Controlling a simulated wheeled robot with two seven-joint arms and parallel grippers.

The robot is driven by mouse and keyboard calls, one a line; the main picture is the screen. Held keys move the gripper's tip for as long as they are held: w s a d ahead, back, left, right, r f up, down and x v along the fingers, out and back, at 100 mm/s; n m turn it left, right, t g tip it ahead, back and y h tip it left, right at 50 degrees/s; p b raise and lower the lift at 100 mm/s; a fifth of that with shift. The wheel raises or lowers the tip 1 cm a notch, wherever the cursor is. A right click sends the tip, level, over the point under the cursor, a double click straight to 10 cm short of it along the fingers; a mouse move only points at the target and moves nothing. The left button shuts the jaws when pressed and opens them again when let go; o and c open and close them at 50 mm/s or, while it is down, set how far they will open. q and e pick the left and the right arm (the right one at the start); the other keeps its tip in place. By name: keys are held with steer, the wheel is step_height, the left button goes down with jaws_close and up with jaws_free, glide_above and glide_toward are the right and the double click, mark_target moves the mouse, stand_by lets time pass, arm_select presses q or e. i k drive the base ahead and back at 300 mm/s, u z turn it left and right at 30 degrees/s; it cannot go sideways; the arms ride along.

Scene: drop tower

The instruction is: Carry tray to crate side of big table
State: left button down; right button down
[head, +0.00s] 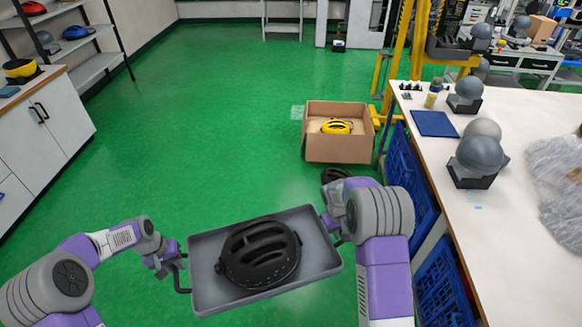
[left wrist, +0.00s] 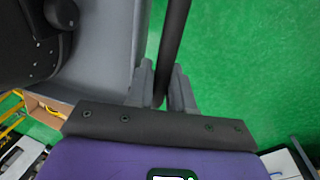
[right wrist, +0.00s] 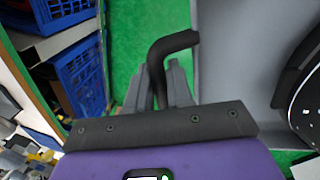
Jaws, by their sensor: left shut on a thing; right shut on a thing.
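A grey tray (head: 212,294) is held in front of me above the green floor, and a black helmet (head: 260,254) lies in it. My left gripper (head: 172,264) is shut on the black handle at the tray's left end; the handle (left wrist: 174,45) shows between its fingers in the left wrist view. My right gripper (head: 334,228) is at the tray's right end; in the right wrist view it is shut on the other black handle (right wrist: 160,62). The big table (head: 520,225) stands at the right. Blue crates (head: 445,285) are beneath its near left edge.
A cardboard box (head: 338,148) with a yellow helmet (head: 337,127) stands on the floor ahead. Grey head forms (head: 478,155) and a blue mat (head: 434,124) are on the table. Open floor (head: 200,130) lies ahead left.

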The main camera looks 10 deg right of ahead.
mark_target(518, 264)
steer(key=i, duration=2.3)
steer(key=z, duration=3.75)
steer(key=i, duration=1.2)
